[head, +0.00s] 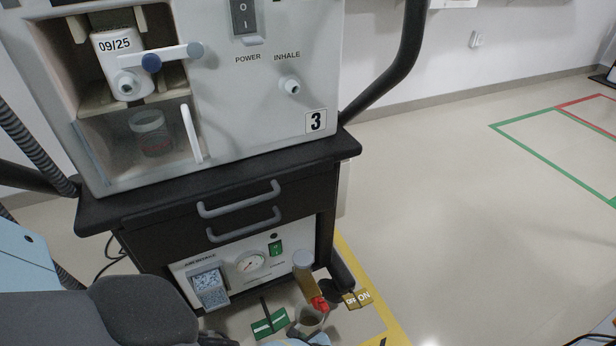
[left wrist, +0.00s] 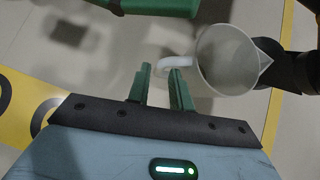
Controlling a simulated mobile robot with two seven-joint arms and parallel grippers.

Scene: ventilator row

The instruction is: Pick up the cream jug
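The cream jug (left wrist: 228,60) shows in the left wrist view, seen from above, with its spout to the right and its handle (left wrist: 175,63) to the left. It looks empty. My left gripper (left wrist: 159,74) has its two green fingers apart. The fingertips are at the handle, the right one overlapping it in the picture; I cannot tell whether they touch. In the head view a small pale vessel (head: 310,319) stands low at the bottom edge; I cannot tell for sure that it is the jug. My right gripper is in neither view.
A ventilator (head: 250,100) marked 3 stands on a black cart (head: 150,222) with two drawer handles. Yellow floor tape (head: 362,275) runs alongside. Open floor (head: 450,220) lies to the right.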

